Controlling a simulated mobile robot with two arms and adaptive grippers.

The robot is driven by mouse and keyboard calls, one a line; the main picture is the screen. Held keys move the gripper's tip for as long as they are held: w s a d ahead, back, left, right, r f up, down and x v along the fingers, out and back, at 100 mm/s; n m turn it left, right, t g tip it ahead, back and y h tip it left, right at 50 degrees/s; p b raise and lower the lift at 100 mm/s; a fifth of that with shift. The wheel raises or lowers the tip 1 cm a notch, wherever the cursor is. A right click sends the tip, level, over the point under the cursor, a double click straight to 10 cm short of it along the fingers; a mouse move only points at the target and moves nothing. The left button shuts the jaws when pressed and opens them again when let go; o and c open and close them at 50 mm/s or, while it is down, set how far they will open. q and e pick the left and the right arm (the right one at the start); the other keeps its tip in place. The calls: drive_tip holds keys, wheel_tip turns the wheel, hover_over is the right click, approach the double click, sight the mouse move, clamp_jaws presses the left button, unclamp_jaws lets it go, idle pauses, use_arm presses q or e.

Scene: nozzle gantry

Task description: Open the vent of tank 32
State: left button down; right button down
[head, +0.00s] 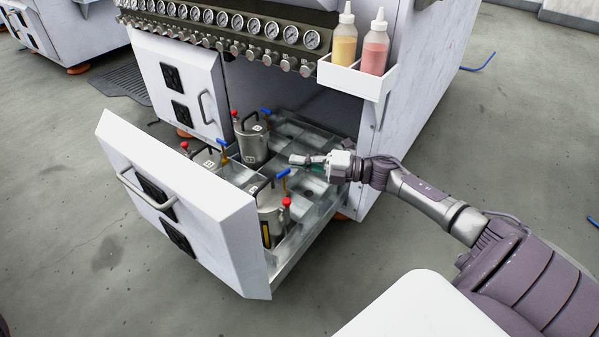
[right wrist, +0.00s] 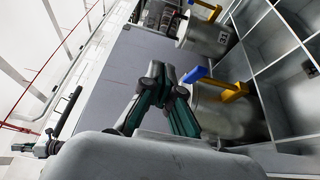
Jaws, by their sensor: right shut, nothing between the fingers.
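Three steel tanks stand in the pulled-out drawer: a back tank (head: 254,146), a left tank (head: 206,160) and a front tank (head: 271,212). Each has a blue lever and a red knob. My right gripper (head: 296,160) is shut and empty, above the drawer and close to the front tank's blue lever (head: 283,173). In the right wrist view, its teal fingers (right wrist: 165,76) point towards a grey panel, with a blue lever on a yellow stem (right wrist: 228,93) beside them. My left gripper is not seen.
The drawer front (head: 180,205) stands out from the cabinet. Empty drawer compartments (head: 318,190) lie beside the tanks. Above are several gauges (head: 254,25) and a white shelf (head: 352,80) with two bottles. The floor (head: 60,230) at the left is clear.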

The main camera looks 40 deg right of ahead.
wheel_tip(320, 180, up, 6)
drive_tip(key=shift+f, duration=0.1)
drive_tip(key=shift+s, duration=0.1)
idle(0.6)
